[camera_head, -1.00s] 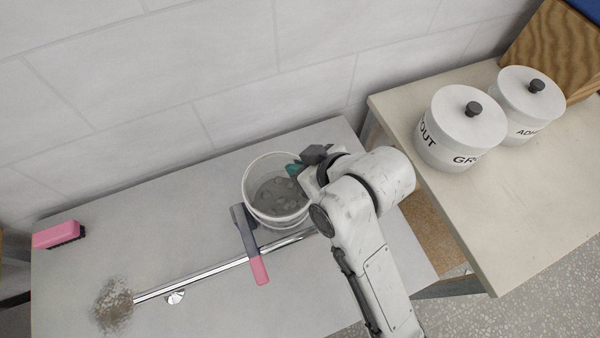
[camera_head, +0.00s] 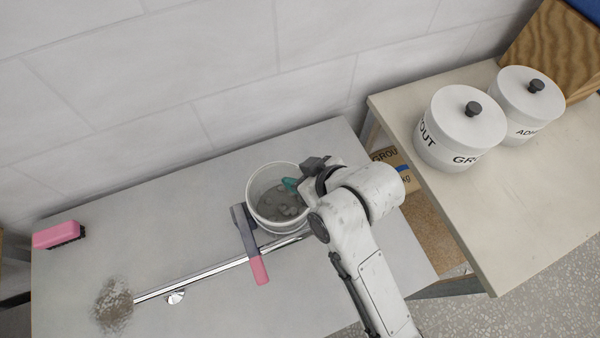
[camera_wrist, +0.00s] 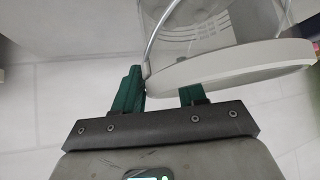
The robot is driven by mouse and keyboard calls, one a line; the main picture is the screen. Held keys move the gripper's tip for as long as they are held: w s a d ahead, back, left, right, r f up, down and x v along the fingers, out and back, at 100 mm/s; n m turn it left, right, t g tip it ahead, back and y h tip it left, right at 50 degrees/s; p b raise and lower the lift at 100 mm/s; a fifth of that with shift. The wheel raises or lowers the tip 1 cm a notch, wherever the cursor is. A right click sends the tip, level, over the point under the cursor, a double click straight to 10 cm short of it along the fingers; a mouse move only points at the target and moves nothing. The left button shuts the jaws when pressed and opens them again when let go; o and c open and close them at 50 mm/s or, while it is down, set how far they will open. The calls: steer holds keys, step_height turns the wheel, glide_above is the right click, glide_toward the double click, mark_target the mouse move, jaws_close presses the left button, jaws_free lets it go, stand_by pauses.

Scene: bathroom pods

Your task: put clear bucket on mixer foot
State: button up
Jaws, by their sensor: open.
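The clear bucket (camera_head: 262,187) has a pale rim and grey lumpy stuff inside. It appears upright on the right part of the grey table, just behind a chrome bar (camera_head: 205,279). My gripper (camera_head: 291,185) is at the bucket's right side, with a teal finger showing at the rim. In the wrist view my gripper (camera_wrist: 160,92) is open, its two green fingers apart. The bucket (camera_wrist: 225,66) is close there; one finger is beside the rim's end, the other partly hidden by the rim. I cannot make out the mixer foot or what is directly under the bucket.
A grey and pink bar (camera_head: 257,268) lies across the chrome bar, close to the bucket's left. A pink brush (camera_head: 58,234) and a grey powdery heap (camera_head: 114,303) are at left. Two white lidded jars (camera_head: 462,130) stand on the right table. The table's middle left is free.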

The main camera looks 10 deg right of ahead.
steer(key=shift+r, duration=0.1)
steer(key=v, duration=1.1)
steer(key=s+d+f+m+g+h, duration=0.2)
steer(key=s+d+f, duration=0.4)
steer(key=d+f, duration=0.3)
steer(key=shift+s+d+m+g+h, duration=0.3)
steer(key=shift+d+m+h, duration=0.3)
steer(key=shift+m, duration=0.4)
steer(key=s+d+f+m+g, duration=0.1)
steer(key=s+d+f, duration=0.1)
steer(key=s, duration=0.1)
steer(key=s+d+f+m+g+h, duration=0.1)
steer(key=s+d+f, duration=0.1)
steer(key=s+d, duration=0.1)
steer(key=s+d+f+m+g+h, duration=0.1)
steer(key=s+d+f, duration=0.1)
steer(key=s, duration=0.1)
steer(key=shift+s+d+f+m, duration=0.2)
steer(key=shift+d+f+m, duration=0.1)
steer(key=shift+d+f, duration=0.05)
